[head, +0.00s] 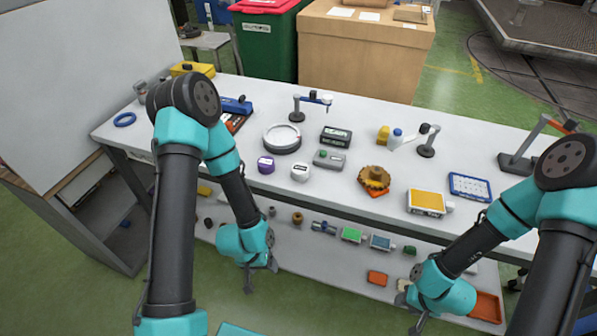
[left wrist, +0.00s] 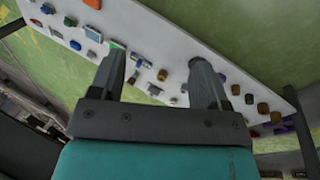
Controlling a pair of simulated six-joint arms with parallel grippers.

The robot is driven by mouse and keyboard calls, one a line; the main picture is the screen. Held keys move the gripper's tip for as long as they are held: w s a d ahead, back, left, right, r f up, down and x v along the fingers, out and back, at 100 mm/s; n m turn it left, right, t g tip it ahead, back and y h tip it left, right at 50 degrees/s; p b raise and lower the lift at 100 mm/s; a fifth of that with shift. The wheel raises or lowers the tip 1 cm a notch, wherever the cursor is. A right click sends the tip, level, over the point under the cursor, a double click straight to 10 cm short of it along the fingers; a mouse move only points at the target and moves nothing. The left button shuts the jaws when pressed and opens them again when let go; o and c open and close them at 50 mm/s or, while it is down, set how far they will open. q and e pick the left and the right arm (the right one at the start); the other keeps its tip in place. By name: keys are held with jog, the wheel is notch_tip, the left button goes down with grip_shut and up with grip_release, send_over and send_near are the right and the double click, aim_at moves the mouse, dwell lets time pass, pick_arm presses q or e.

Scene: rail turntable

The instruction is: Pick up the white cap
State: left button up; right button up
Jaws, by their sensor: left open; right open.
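The white cap (head: 300,172) is a small round piece with a dark mark on its side. It stands upright on the white table, right of a similar purple cap (head: 266,165) and in front of the round grey-and-white turntable (head: 282,138). My left gripper (head: 262,280) hangs low in front of the table, below and left of the white cap, well apart from it. In the left wrist view my left gripper (left wrist: 158,80) has its fingers spread with nothing held between them. My right gripper (head: 418,312) is low at the right front, far from the cap; its fingers are small here.
A grey device with a green button (head: 329,159) sits close right of the cap, with a dark box (head: 336,136) behind. An orange-brown gear (head: 374,178) stands further right. A lower shelf (head: 340,270) holds several small parts. The table is bare just in front of the cap.

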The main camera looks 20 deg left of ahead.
pick_arm(q)
jog(key=o, duration=0.4)
jog(key=shift+c, duration=0.2)
